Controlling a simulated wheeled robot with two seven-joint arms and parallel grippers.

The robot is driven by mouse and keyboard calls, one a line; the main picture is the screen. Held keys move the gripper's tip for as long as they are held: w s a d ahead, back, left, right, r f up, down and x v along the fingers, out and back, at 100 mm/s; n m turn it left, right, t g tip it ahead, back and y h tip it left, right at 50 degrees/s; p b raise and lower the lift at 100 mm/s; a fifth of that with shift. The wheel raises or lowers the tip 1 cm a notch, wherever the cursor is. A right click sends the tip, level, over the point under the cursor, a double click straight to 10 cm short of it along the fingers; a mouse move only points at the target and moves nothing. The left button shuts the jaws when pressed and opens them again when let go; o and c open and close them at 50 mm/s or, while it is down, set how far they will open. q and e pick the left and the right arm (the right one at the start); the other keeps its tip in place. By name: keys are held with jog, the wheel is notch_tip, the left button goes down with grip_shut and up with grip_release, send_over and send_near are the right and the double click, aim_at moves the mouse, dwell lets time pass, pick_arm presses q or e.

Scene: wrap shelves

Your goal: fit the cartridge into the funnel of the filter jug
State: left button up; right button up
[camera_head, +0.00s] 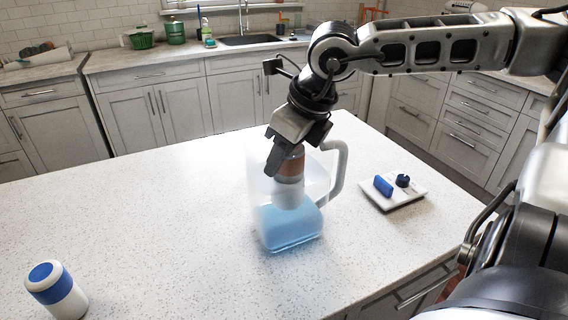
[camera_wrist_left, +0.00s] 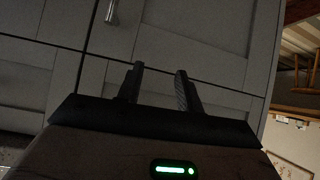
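The clear filter jug (camera_head: 285,238) stands upright on the counter, with blue in its lower part and a pale handle on its right. A whitish funnel shape (camera_head: 291,197) shows inside it. The cartridge (camera_head: 291,169), brown with a pale lower part, is upright at the jug's mouth, in line with the funnel. I cannot tell whether it is seated. My right gripper (camera_head: 286,150) points down at the jug's top, shut on the cartridge's upper end, and hides its top. My left gripper (camera_wrist_left: 158,88) shows only in the left wrist view, open and empty, facing grey cabinet doors.
A white cylinder with a blue band and blue top (camera_head: 56,290) stands at the counter's front left. A small white tray (camera_head: 408,196) right of the jug holds a blue block (camera_head: 383,186) and a dark knob-like piece (camera_head: 403,180).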

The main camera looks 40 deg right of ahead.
jog(key=o, duration=0.7)
jog(key=shift+f, duration=0.35)
jog(key=shift+r, duration=0.1)
jog(key=shift+s+r, duration=0.15)
jog(key=shift+r, duration=0.4)
jog(key=v, duration=1.1)
jog(key=shift+d, duration=0.1)
